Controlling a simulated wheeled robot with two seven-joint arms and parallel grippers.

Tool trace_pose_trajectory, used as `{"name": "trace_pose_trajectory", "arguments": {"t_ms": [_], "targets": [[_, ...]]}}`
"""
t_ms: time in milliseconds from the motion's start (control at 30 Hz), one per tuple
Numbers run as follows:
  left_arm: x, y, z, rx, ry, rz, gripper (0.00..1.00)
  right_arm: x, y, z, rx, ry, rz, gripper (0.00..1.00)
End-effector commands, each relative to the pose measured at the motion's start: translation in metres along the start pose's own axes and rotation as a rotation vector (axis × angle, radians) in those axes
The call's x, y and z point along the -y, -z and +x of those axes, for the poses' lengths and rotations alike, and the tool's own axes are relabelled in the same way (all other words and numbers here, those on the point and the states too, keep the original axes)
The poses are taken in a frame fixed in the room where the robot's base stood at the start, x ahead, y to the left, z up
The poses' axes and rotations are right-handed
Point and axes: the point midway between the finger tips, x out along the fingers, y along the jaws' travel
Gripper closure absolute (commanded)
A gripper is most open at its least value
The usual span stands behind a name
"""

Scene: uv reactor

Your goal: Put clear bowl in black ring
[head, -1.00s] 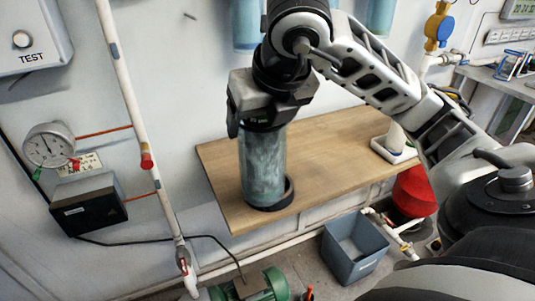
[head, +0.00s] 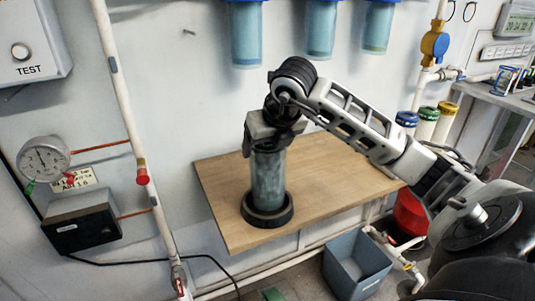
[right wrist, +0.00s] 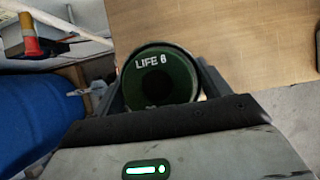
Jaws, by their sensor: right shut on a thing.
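The clear bowl (head: 268,182) is a tall, bluish see-through cylinder standing upright on the wooden board. Its lower end is inside the black ring (head: 266,217), whose front rim shows in front of it; whether it rests on the bottom is hidden. My right gripper (head: 268,149) comes from above and is shut on the bowl's upper end. In the right wrist view a dark green round end marked "LIFE 8" (right wrist: 160,72) sits between the fingers. My left gripper is in neither view.
The wooden board (head: 335,170) is clear around the ring. Blue clear housings (head: 320,32) hang on the wall above. Several coloured-lid canisters (head: 425,122) stand at the right. A grey bin (head: 357,268) is below the board. A gauge (head: 43,160) and pipe (head: 128,120) are at left.

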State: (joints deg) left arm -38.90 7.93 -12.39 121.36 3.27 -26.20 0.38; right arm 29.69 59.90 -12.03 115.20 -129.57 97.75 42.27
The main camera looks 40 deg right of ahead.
Motion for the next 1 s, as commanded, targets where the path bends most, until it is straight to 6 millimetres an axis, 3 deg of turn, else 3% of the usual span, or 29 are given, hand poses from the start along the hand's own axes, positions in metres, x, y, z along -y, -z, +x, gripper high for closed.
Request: {"name": "trace_pose_trajectory", "arguments": {"t_ms": [200, 567, 600, 633, 667, 1000], "targets": [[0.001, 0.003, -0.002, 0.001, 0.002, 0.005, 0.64, -0.001, 0.012, 0.019, -0.001, -0.003, -0.001, 0.72], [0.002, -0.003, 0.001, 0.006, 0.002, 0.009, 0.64, -0.001, 0.014, 0.023, 0.002, -0.003, -0.001, 0.72], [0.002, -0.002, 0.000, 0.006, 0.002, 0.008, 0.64, -0.001, 0.015, 0.023, -0.002, -0.002, -0.002, 0.16], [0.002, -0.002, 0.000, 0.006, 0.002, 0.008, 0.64, -0.001, 0.015, 0.022, -0.002, -0.002, -0.001, 0.07], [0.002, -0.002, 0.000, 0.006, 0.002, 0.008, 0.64, -0.001, 0.015, 0.022, -0.002, -0.002, -0.001, 0.02], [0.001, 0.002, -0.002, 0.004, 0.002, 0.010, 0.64, -0.001, 0.013, 0.019, -0.002, -0.003, -0.001, 0.02]]}}
